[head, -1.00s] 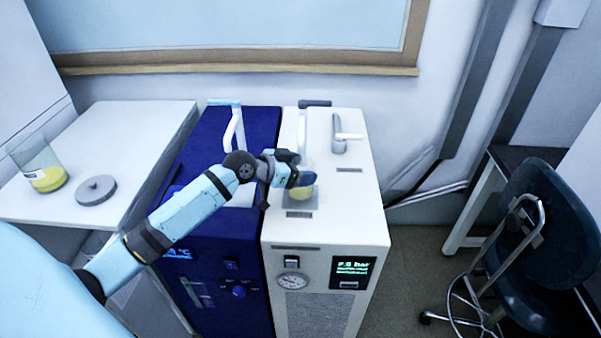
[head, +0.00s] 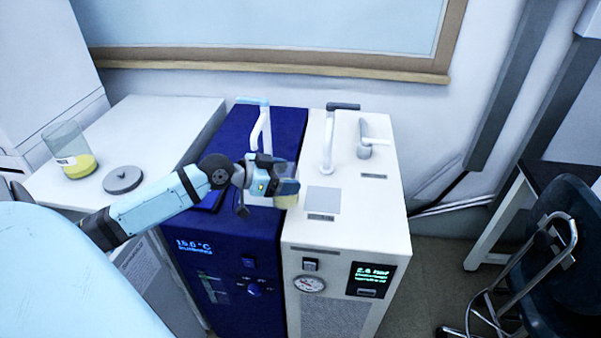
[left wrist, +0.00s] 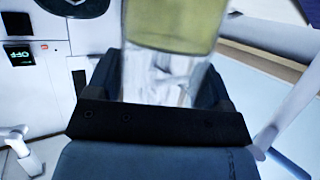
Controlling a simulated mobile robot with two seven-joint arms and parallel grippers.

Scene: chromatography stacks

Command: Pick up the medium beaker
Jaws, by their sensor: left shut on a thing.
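A beaker with yellow contents (head: 286,201) is held in my left gripper (head: 284,186), above the seam between the blue and white machines. The gripper partly hides it in the head view. In the left wrist view the clear glass beaker (left wrist: 172,40) stands between the two dark fingers, which are shut on it, with a yellow band at the top of the picture. Another, larger-looking glass beaker with yellow contents (head: 80,165) stands on the white bench at the left. My right gripper is not in view.
The white machine (head: 385,215) has a bare grey square plate (head: 323,200), taps (head: 328,140) and a gauge. The blue machine (head: 285,130) also bears a tap. A grey disc (head: 122,179) lies on the white bench (head: 180,115). A dark chair (head: 560,240) stands at the right.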

